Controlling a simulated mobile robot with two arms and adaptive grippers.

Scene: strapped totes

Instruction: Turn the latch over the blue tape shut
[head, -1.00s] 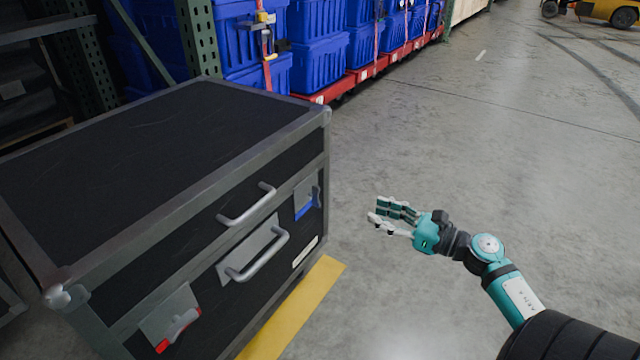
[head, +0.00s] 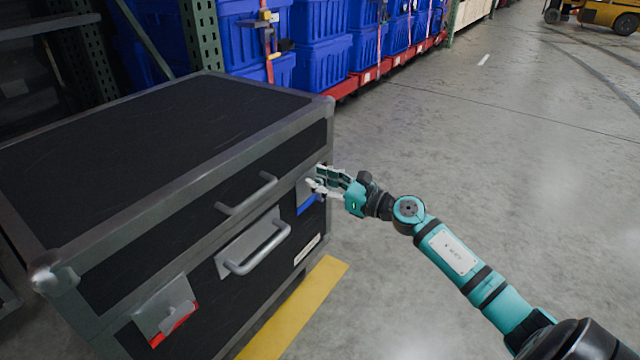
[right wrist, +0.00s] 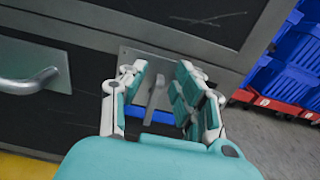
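The black flight case (head: 150,130) stands at the left with two latches on its front. The latch over the blue tape is at its right end; in the right wrist view its grey lever (right wrist: 155,95) shows between my fingers, above the blue tape (right wrist: 160,116). In the head view the blue tape (head: 306,204) shows just below my right gripper (head: 317,180). That gripper is open, its fingers on either side of the lever; I cannot tell whether they touch it. The other latch (head: 170,316), over red tape, is at the near left end. My left gripper is not in view.
Two grey handles (head: 258,248) stick out of the case front between the latches, one also in the right wrist view (right wrist: 30,82). A yellow floor stripe (head: 295,310) runs along the case. Blue totes (head: 322,62) stand behind.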

